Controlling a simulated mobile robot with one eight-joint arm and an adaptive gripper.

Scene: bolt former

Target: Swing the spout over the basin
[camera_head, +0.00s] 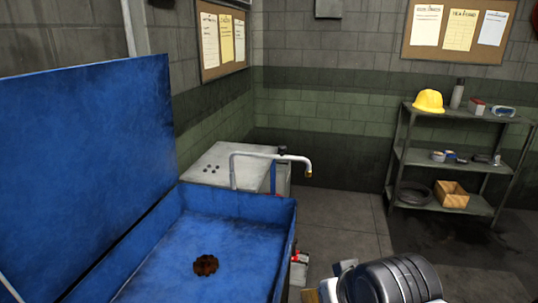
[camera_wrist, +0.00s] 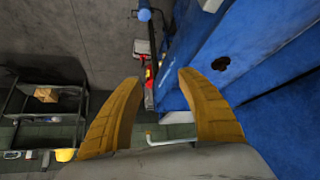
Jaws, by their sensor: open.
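The spout (camera_head: 270,155) is a pale bent pipe with a brass tip, standing at the far edge of the blue basin (camera_head: 284,252). Its arm points right, and its tip hangs past the basin's far right corner, outside the basin. In the wrist view the spout (camera_wrist: 175,142) shows low between my fingers, farther off, its brass tip to the left. The basin (camera_wrist: 185,45) fills the upper right there. My gripper (camera_wrist: 161,77) is open with two curved orange fingers and nothing between them. It appears apart from the spout. In the head view only my arm shows clearly.
A raised blue lid (camera_head: 85,150) stands along the basin's left side. The basin floor has a dark rusty drain (camera_head: 205,265). A grey cabinet (camera_head: 225,160) stands behind the spout. A metal shelf (camera_head: 455,165) with a yellow helmet (camera_head: 428,100) is at right. Floor between is clear.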

